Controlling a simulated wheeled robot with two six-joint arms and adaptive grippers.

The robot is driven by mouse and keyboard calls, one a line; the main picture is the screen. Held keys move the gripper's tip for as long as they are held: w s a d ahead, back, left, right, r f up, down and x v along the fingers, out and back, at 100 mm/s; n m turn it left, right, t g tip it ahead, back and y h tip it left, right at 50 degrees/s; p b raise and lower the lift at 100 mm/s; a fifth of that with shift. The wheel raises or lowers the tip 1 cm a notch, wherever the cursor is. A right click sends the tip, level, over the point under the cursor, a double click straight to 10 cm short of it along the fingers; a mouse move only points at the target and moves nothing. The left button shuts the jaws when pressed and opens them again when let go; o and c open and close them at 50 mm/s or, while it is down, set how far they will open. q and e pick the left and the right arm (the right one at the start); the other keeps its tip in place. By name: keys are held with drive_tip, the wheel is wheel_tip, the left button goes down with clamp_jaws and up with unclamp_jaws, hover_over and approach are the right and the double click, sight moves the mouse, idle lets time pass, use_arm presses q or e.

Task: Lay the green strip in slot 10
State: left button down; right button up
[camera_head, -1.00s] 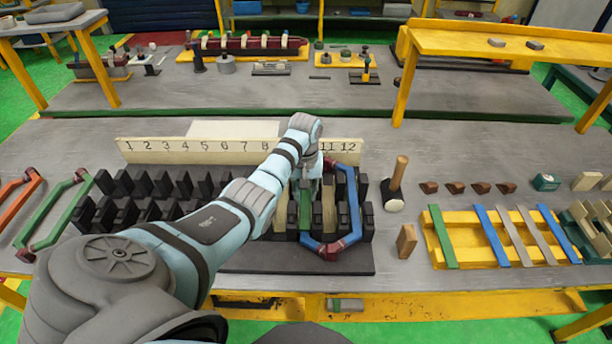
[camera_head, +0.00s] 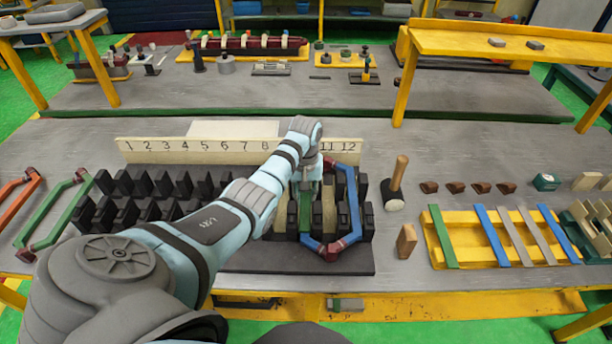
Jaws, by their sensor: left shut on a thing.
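The black stator block (camera_head: 255,261) lies on the front table, with rows of dark teeth and a number board (camera_head: 190,150) behind it. My left gripper (camera_head: 307,183) reaches down over the block's right part, shut on a green strip (camera_head: 305,212). The strip lies lengthwise between dark teeth, left of the blue coil (camera_head: 352,190). My wrist hides the board's numbers between 8 and 11, so I cannot read the slot number directly. The fingertips are partly hidden, and I cannot tell whether the strip touches the slot bottom. My right gripper is not in view.
A yellow rack (camera_head: 480,253) at the right holds another green strip (camera_head: 443,237), blue strips and grey ones. A mallet (camera_head: 395,190) stands beside the block. A green coil (camera_head: 50,215) and an orange coil (camera_head: 15,195) lie at the left. Pale strips lie in neighbouring slots.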

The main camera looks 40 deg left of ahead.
sight(305, 201)
use_arm(q)
drive_tip(key=c, duration=1.2)
unclamp_jaws()
drive_tip(key=shift+c, duration=0.2)
drive_tip(key=shift+r+p, duration=0.85)
drive_tip(key=shift+p, duration=0.35)
wheel_tip(305, 201, up, 7)
drive_tip(key=shift+r, duration=0.2)
